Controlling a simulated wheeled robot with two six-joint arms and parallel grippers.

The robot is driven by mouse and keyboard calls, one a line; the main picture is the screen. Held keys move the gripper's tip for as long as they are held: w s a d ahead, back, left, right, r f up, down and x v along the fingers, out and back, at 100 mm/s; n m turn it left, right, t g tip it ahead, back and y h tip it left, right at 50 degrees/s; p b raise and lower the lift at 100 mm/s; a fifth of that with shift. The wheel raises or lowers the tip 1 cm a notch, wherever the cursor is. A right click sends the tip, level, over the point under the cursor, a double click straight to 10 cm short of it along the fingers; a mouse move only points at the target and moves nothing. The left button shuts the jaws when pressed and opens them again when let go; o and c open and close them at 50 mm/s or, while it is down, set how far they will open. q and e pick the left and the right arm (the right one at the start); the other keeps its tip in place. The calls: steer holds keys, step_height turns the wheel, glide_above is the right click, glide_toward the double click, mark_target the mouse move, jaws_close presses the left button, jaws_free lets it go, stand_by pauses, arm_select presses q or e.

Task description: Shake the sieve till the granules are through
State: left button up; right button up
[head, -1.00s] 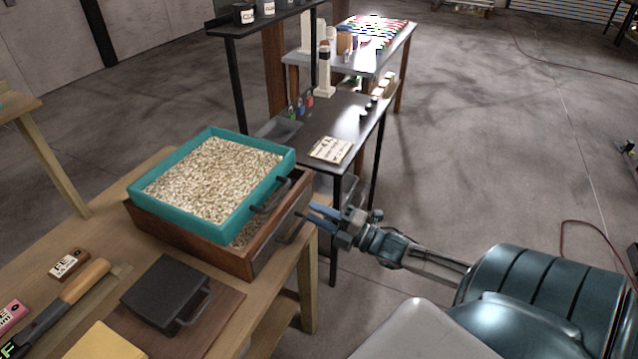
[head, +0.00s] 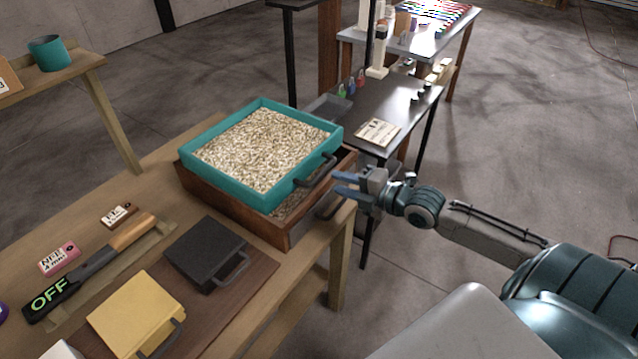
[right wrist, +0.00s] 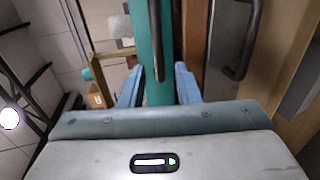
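A teal sieve (head: 225,182) full of pale granules (head: 262,147) sits on a brown wooden box (head: 225,205) on the table. Some granules show in the box under the sieve's front edge. The sieve has a dark handle (head: 316,170) on its right side. My right gripper (head: 342,185) is just to the right of that handle, fingers parted and pointing at it. In the right wrist view the blue fingers (right wrist: 155,88) stand apart, with the teal sieve wall and a dark handle bar showing between them. I cannot see contact with the handle. My left gripper is not in view.
A black case (head: 205,252) and a yellow case (head: 135,312) lie on the near table, beside a long tool marked OFF (head: 50,297). A dark side table (head: 410,105) with a label card stands behind the box. Open floor lies to the right.

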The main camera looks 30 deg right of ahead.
mark_target(319, 174)
steer(key=x, duration=0.6)
steer(key=shift+r, duration=0.2)
steer(key=shift+w+a+f, duration=0.2)
steer(key=shift+w+a, duration=0.1)
steer(key=shift+w, duration=0.25)
jaws_close()
